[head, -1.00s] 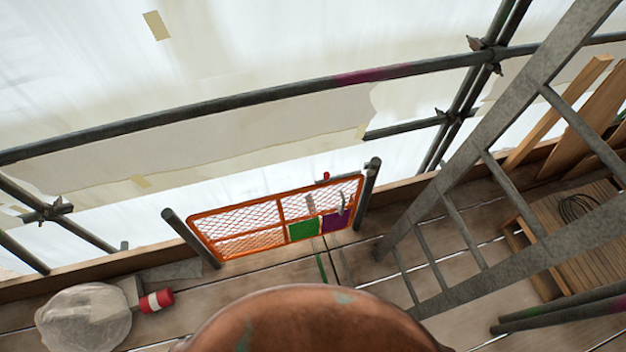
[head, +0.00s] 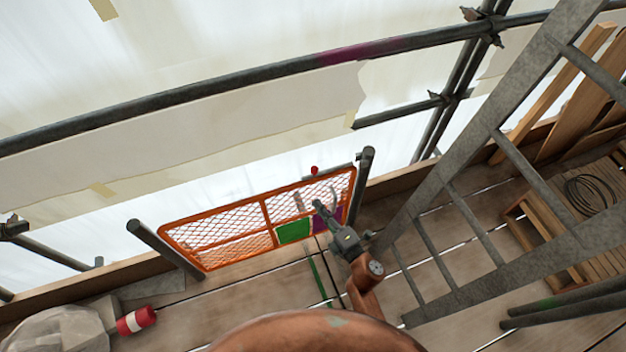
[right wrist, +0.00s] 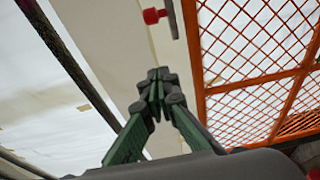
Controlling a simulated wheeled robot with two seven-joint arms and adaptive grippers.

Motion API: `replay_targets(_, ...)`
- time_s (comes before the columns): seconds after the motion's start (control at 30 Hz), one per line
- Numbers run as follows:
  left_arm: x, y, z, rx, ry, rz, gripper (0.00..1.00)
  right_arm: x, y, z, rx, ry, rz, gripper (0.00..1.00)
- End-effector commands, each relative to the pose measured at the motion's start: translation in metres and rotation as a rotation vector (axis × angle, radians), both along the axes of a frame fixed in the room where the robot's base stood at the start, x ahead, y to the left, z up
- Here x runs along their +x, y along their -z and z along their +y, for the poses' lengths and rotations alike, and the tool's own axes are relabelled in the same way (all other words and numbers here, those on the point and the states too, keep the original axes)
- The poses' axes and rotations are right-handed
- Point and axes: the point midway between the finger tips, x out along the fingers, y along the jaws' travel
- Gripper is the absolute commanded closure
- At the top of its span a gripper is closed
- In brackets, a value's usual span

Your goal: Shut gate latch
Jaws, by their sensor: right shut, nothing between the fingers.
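The orange mesh gate (head: 215,228) stands between two grey posts, a left post (head: 163,249) and a right post (head: 363,190). A small red knob (head: 314,170) and a grey bar sit at the gate's top edge near the right post. In the right wrist view, the red knob (right wrist: 152,16) sits beside the grey bar (right wrist: 171,18), beyond my fingertips. My right gripper (head: 319,207) is shut and empty, in front of the gate's right part, and partly covers its purple panel (head: 323,219). I cannot tell how the latch is engaged. My left gripper is out of view.
A grey ladder (head: 467,150) slants across the right side, close to my right arm. A red-and-white cylinder (head: 136,320) and a wrapped bundle (head: 60,332) lie at lower left. A wooden crate (head: 540,245) and coiled cable (head: 592,194) are at right.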

Motion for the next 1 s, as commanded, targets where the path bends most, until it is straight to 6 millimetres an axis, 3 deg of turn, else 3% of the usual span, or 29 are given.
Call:
replay_targets(0.43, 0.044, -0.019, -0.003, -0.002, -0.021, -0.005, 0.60, 0.076, 0.003, 0.046, 0.003, 0.000, 0.004, 1.00)
replay_targets(0.63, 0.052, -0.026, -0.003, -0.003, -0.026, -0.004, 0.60, 0.095, 0.003, 0.024, 0.000, 0.002, 0.006, 1.00)
replay_targets(1.0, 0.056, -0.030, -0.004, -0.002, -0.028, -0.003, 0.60, 0.103, 0.002, 0.015, 0.003, 0.003, 0.007, 1.00)
